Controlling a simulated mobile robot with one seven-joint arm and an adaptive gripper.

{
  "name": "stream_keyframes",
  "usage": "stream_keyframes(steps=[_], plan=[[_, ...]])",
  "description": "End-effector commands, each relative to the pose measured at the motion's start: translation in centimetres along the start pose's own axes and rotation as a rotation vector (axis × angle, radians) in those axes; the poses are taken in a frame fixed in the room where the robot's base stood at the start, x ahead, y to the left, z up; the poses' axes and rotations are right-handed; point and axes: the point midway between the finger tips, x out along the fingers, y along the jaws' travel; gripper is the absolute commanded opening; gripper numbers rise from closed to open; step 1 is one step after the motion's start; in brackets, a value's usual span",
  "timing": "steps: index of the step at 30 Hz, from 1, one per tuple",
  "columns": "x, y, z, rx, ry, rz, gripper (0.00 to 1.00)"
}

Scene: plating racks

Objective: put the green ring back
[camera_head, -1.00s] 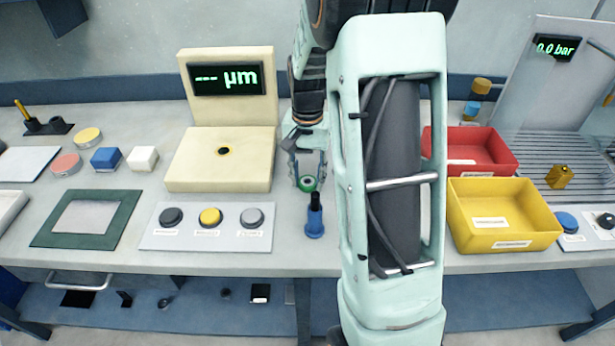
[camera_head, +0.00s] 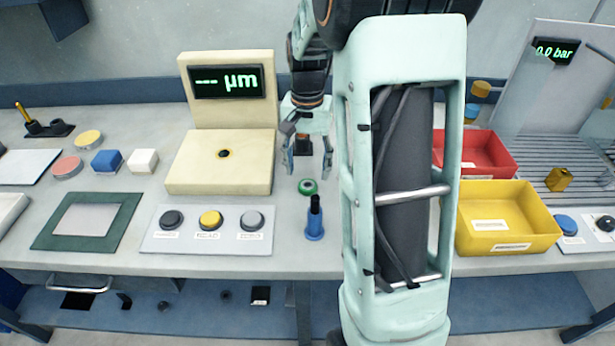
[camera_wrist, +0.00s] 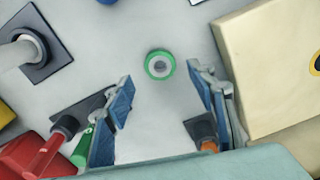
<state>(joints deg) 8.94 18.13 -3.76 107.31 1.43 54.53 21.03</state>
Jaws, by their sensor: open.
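The green ring (camera_head: 307,187) lies on the bench, just behind a blue stand with a black stem (camera_head: 315,222). It has a pale inner part and a dark centre. In the wrist view the green ring (camera_wrist: 160,65) lies flat, apart from both fingers, beyond and between their tips. My gripper (camera_head: 309,168) is open and empty, just behind the ring in the head view. In the wrist view my gripper (camera_wrist: 160,82) shows its two blue-padded fingers spread wide.
The cream gauge block (camera_head: 219,175) stands left of the ring, with a button panel (camera_head: 207,240) in front. A yellow bin (camera_head: 508,215) and a red bin (camera_head: 475,150) are at right. The wrist view shows a grey post on a dark base (camera_wrist: 18,52) and a red rod (camera_wrist: 42,158).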

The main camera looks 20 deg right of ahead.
Motion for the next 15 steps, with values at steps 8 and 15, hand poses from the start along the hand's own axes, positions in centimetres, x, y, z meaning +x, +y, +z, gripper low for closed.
stream_keyframes(steps=[8, 15], plan=[[-5.6, 0.0, 0.0, 0.000, 0.002, 0.000, 0.51], [-7.3, 0.0, 0.0, 0.000, 0.000, 0.000, 0.51]])
